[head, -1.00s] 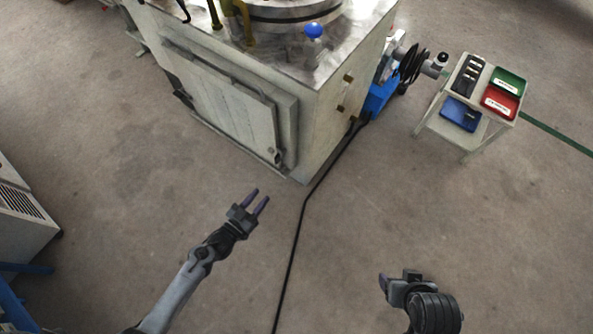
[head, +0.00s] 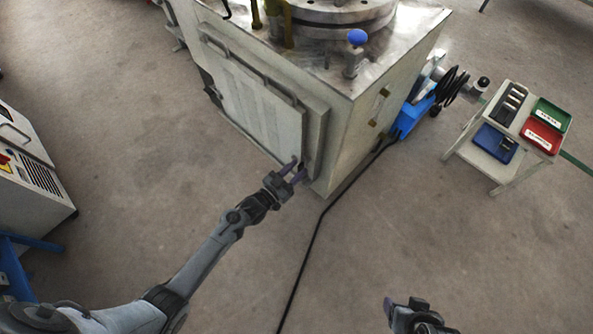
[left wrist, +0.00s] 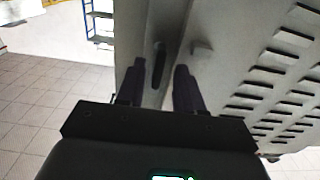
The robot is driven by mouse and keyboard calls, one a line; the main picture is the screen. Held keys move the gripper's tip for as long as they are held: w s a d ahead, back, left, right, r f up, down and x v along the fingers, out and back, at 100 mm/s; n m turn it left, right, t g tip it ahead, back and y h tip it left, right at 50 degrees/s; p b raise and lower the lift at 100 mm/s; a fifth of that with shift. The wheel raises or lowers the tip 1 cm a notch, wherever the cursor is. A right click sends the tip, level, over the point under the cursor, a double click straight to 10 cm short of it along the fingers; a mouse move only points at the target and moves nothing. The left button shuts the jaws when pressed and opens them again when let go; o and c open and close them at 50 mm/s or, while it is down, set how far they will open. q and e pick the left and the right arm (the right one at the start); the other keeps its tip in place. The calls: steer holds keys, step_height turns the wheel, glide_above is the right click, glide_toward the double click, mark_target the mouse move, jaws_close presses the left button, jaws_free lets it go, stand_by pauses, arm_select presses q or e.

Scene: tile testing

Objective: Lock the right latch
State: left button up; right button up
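The machine's panel door (head: 250,100) is on the front of the grey cabinet. My left gripper (head: 294,170) is at the door's lower right corner in the head view. Its two fingers are apart, and in the left wrist view the latch appears between their tips. I cannot tell whether they touch it. In the head view the gripper partly hides the latch. My right gripper (head: 391,303) is low at the bottom edge, only partly seen, away from the machine.
A black cable (head: 318,222) runs along the floor past the cabinet's right corner. A small cart (head: 478,160) with green, red and blue trays stands at the right. Another cabinet (head: 25,150) is at the left. The floor between is clear.

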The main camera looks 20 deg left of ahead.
arm_select(q)
steer(key=shift+w+d, duration=0.15)
steer(key=shift+d, duration=0.2)
steer(key=shift+a, duration=0.15)
steer(key=shift+c, duration=0.3)
jaws_close()
steer(key=shift+n, duration=0.3)
steer(key=n+p, duration=0.1)
steer(key=n, duration=0.4)
steer(key=n+p, duration=0.2)
steer(key=n, duration=0.4)
steer(key=f+n+p, duration=0.1)
steer(key=n+p, duration=0.1)
steer(key=n, duration=0.4)
steer(key=shift+w+a, duration=0.2)
steer(key=shift+a, duration=0.2)
steer(key=shift+n, duration=0.3)
